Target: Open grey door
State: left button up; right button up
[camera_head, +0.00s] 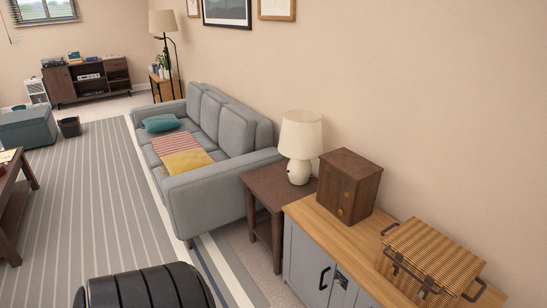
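A low grey cabinet with a light wooden top stands at the lower right. The grey door (303,264) on its front looks shut. A dark bar handle (324,278) sits near that door's right edge. Just right of the handle, on the neighbouring front, is a small dark-and-light fitting (341,280) that I cannot make out clearly. The lower part of the cabinet front is cut off by the picture's bottom edge. Neither of my grippers is in view.
A wooden box (349,184) and a wicker basket (432,258) stand on the cabinet top. A brown side table (262,187) with a lamp (300,140) stands beside the cabinet, then a grey sofa (210,205). The striped rug (90,220) has open floor room.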

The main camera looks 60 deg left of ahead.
aim_at(309, 271)
jog(key=j+u, duration=0.2)
jog(key=u, duration=1.25)
jog(key=i+l, duration=0.05)
jog(key=l, duration=0.05)
